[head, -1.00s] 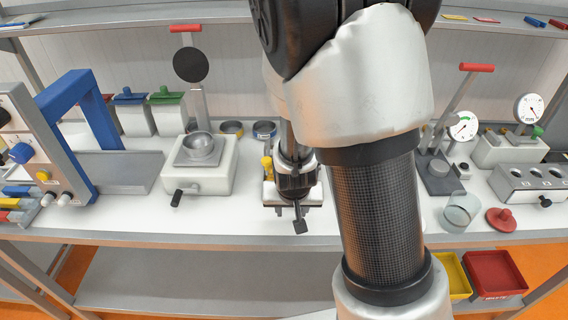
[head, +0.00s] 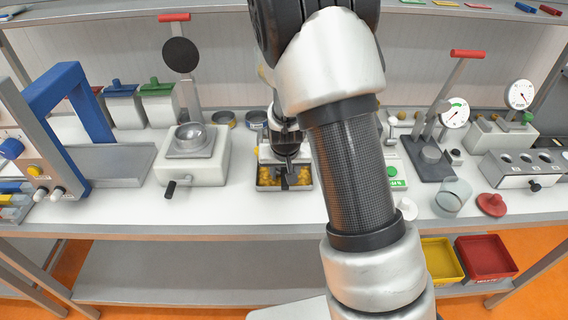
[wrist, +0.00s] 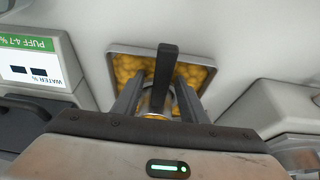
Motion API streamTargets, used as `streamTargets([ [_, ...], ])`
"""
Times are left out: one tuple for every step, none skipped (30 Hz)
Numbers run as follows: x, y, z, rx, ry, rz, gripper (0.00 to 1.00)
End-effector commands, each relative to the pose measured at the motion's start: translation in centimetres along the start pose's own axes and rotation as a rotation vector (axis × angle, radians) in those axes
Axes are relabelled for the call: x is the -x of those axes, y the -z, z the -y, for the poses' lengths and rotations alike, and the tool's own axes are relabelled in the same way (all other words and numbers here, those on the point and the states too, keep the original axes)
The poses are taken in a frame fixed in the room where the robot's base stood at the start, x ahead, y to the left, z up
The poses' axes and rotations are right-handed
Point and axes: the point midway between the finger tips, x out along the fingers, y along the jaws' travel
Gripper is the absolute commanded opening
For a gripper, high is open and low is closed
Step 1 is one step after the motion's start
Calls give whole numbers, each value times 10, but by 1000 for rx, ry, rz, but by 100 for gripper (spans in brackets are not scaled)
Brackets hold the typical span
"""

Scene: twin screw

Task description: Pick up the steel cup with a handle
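The steel cup (wrist: 157,102) sits between my two fingers in the wrist view, partly hidden by my gripper's body. Its dark handle (wrist: 167,75) points toward the top of that view, over a tray of yellow pieces. My gripper (wrist: 160,98) is shut on the cup. In the head view my gripper (head: 285,158) is over the tray, with the dark handle (head: 284,183) below it, toward the front. The cup's body is mostly hidden there. The cup appears raised above the tray.
The metal tray (wrist: 113,50) of yellow pieces lies below. A white device with a green label (wrist: 32,60) stands beside it; its green button shows in the head view (head: 391,171). A white box with a steel bowl (head: 190,155) stands left. A glass jar (head: 452,197) is farther right.

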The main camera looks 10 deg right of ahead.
Motion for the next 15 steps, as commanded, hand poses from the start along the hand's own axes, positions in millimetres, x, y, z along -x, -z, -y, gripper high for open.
streamTargets([
  [0, 0, 0, 0, 0, -1, 39],
  [0, 0, 0, 0, 0, 0, 39],
  [0, 0, 0, 0, 0, -1, 37],
  [0, 0, 0, 0, 0, -1, 32],
  [0, 0, 0, 0, 0, -1, 27],
  [0, 0, 0, 0, 0, -1, 20],
  [0, 0, 0, 0, 0, -1, 15],
  [0, 0, 0, 0, 0, -1, 10],
  [0, 0, 0, 0, 0, -1, 4],
  [0, 0, 0, 0, 0, -1, 0],
  [0, 0, 0, 0, 0, -1, 0],
  [0, 0, 0, 0, 0, -1, 0],
  [1, 0, 0, 0, 1, -2, 0],
  [1, 0, 0, 0, 1, -2, 0],
  [1, 0, 0, 0, 1, -2, 0],
])
